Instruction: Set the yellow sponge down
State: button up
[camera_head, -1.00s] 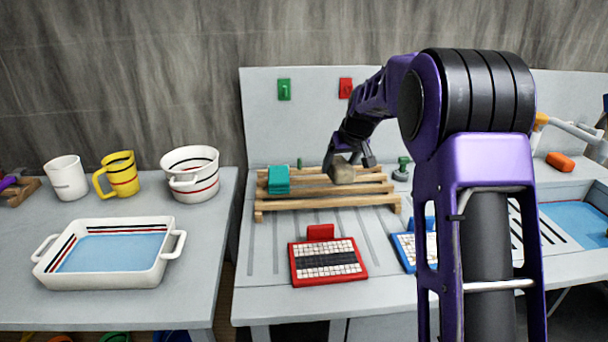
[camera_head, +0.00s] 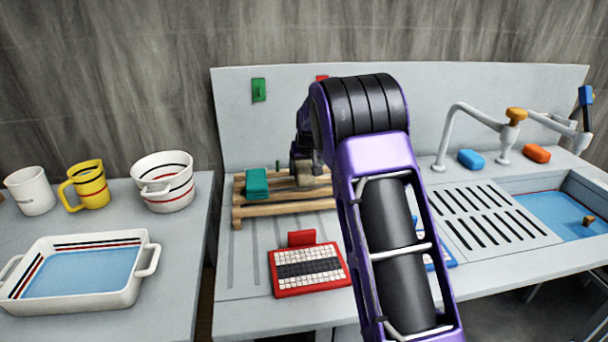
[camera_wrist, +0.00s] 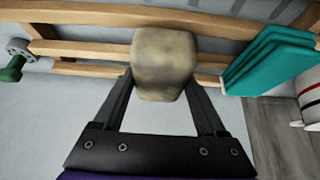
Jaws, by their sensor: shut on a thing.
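My gripper (camera_wrist: 161,88) is shut on a dull tan-yellow block, the sponge (camera_wrist: 165,58), its fingers on either side. In the head view the sponge (camera_head: 304,175) shows at the wooden slatted rack (camera_head: 285,209), to the right of a teal block (camera_head: 257,183). My gripper (camera_head: 301,155) is partly hidden there behind my arm. In the wrist view the sponge lies over the rack slats (camera_wrist: 90,50), apart from the teal stack (camera_wrist: 270,60). I cannot tell whether the sponge touches the rack.
A red-framed tile panel (camera_head: 308,270) lies in front of the rack. A slotted drainer (camera_head: 490,215) and a sink basin (camera_head: 555,215) are to the right. A green knob-topped fitting (camera_wrist: 12,68) stands beside the rack. White and yellow vessels stand on the left table.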

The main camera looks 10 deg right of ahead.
jog(key=shift+f, duration=0.9)
jog(key=shift+f, duration=0.15)
jog(key=o, duration=1.1)
jog(key=shift+o, duration=0.2)
jog(key=shift+s+r, duration=0.1)
jog(key=shift+r, duration=0.4)
jog(key=v, duration=1.1)
jog(key=shift+s+r, duration=0.1)
jog(key=shift+r, duration=0.05)
